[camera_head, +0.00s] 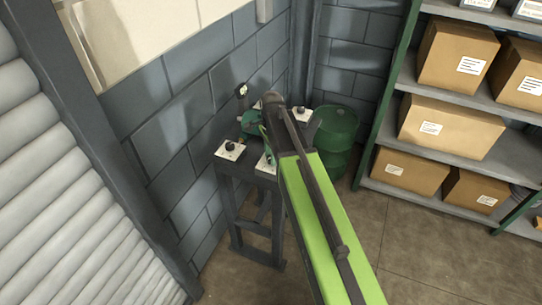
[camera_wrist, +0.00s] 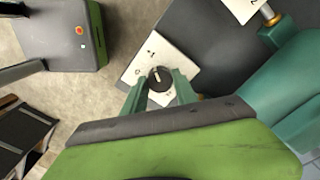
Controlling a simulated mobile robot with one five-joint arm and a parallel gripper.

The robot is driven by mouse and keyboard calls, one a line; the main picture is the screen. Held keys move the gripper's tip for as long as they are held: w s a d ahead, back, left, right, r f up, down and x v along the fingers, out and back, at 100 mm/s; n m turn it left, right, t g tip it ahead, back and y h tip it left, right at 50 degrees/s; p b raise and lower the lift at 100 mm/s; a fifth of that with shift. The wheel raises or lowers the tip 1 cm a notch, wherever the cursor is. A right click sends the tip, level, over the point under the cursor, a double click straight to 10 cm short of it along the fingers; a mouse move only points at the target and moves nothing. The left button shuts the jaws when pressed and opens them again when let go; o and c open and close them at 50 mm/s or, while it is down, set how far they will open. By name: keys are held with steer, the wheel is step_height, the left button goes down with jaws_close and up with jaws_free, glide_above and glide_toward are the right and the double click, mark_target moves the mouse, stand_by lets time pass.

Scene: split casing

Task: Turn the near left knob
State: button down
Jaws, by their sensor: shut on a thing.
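A black round knob (camera_wrist: 159,77) with a pale pointer line sits on a white plate (camera_wrist: 150,52) with small printed marks. In the wrist view, the two green fingers of my gripper (camera_wrist: 159,88) stand on either side of the knob and are shut on it. In the head view, my arm hides the fingertips and the held knob. A white plate (camera_head: 265,164) shows partly beside my arm at the near edge of the dark stand (camera_head: 240,174). Another black knob (camera_head: 230,146) on a white plate is at the stand's left corner.
A green casing (camera_wrist: 285,75) with a brass fitting (camera_wrist: 270,15) lies close to my gripper's right in the wrist view. A green drum (camera_head: 335,128) stands behind the stand, beside shelves of boxes (camera_head: 450,125). Block walls enclose the corner. Floor (camera_head: 430,245) is clear at right.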

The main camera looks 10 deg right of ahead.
stand_by(0.4)
steer(key=c, duration=1)
jaws_free()
steer(key=shift+o, duration=0.2)
step_height(320, 180, up, 17)
steer(key=p, duration=1.7)
steer(key=shift+r, duration=0.15)
